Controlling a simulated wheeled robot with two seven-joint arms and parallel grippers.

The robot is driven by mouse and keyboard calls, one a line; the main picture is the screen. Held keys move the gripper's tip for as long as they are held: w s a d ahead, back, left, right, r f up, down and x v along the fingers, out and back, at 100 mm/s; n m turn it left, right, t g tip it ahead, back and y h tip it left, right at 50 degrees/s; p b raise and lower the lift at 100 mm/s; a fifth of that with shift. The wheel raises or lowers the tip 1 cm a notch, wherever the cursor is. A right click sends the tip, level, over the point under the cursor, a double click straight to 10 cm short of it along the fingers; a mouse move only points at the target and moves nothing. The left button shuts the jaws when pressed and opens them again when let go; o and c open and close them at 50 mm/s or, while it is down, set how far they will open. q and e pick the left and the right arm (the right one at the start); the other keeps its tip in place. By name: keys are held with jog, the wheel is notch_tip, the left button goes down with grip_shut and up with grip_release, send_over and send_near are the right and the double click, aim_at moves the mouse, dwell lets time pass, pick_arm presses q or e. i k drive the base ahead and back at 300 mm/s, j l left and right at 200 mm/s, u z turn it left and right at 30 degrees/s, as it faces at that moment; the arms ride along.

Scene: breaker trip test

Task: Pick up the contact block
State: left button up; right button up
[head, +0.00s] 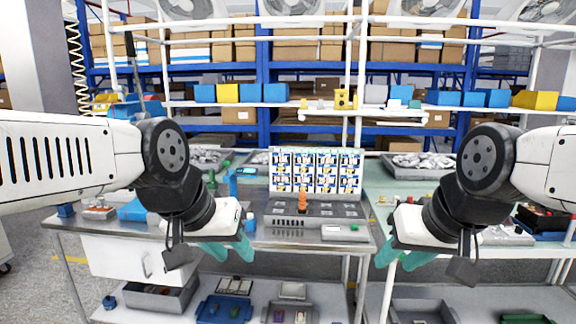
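I cannot tell for sure which item is the contact block. A small orange piece (302,203) stands upright on the grey test fixture (285,221) at the middle of the metal table. My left gripper (230,250) hangs at the table's front edge, left of the fixture, with its teal fingers apart and nothing between them. My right gripper (402,256) hangs at the front, right of the fixture, with its teal fingers apart and empty. Neither gripper touches the orange piece. My arms hide parts of the table on both sides.
A board with several printed labels (316,172) stands behind the fixture. Blue items (134,210) lie at the left. Trays (225,308) fill the lower shelf. A rack upright stands behind the board.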

aim_at(302, 209)
jog(key=i+u, duration=0.25)
jog(key=i, duration=0.4)
jog(key=i+l+u, duration=0.15)
jog(key=i+u, duration=0.15)
jog(key=i, duration=0.35)
